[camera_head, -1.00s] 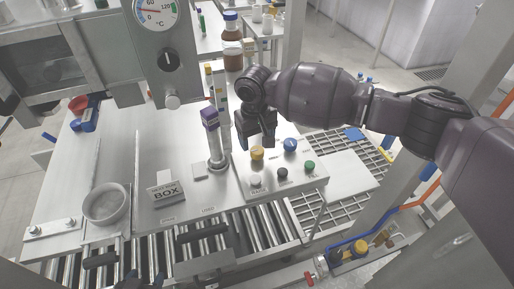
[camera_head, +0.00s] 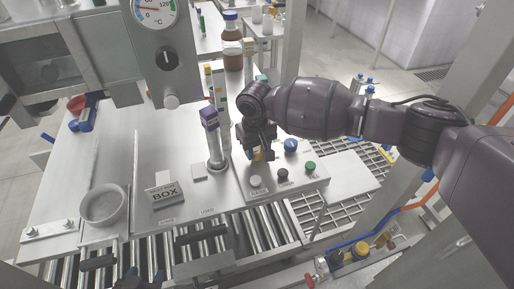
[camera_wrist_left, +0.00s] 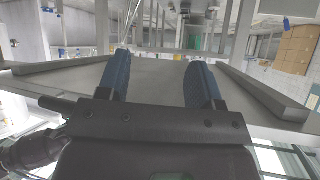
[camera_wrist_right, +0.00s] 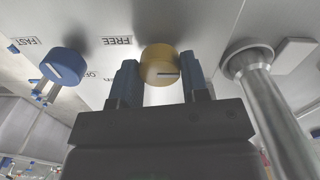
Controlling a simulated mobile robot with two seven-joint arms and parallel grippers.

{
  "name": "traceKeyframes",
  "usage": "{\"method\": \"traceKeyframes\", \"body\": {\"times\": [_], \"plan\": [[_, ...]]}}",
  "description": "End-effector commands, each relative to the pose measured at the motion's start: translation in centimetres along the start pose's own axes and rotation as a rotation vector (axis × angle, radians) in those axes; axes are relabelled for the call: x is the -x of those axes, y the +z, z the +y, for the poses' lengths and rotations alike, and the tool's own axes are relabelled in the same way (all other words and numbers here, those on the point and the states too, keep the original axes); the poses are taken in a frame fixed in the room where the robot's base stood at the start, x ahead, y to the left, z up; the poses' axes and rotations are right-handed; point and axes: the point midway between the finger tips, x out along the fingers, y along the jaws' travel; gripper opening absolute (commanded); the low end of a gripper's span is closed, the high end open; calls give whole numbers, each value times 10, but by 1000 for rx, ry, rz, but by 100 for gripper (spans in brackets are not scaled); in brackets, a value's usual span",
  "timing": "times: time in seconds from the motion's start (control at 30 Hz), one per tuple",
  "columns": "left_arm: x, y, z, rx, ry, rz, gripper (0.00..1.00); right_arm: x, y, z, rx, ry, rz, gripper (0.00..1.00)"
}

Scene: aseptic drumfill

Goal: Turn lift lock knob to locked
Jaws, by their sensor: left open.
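The yellow knob (camera_wrist_right: 158,63) is on the sloped panel. Its white mark points right in the right wrist view, and the label FREE (camera_wrist_right: 118,40) is upside down to its left. My right gripper (camera_wrist_right: 161,72) has one finger on each side of the knob, with hardly any gap visible; I cannot tell whether they touch it. In the head view the right gripper (camera_head: 260,150) covers most of the yellow knob (camera_head: 257,155). My left gripper (camera_wrist_left: 158,68) is open and empty, with a grey flat surface beyond it.
A blue knob (camera_head: 291,146) is right of the yellow one. White (camera_head: 256,181), dark (camera_head: 283,174) and green (camera_head: 310,167) buttons are in front. A roller conveyor (camera_head: 200,235) runs in front.

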Motion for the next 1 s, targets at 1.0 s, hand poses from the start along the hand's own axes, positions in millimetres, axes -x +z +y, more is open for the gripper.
{"method": "traceKeyframes", "body": {"times": [1.0], "plan": [[14,-4,-4,4,-7,-8,60,1,1,0,573,0,15,18]]}}
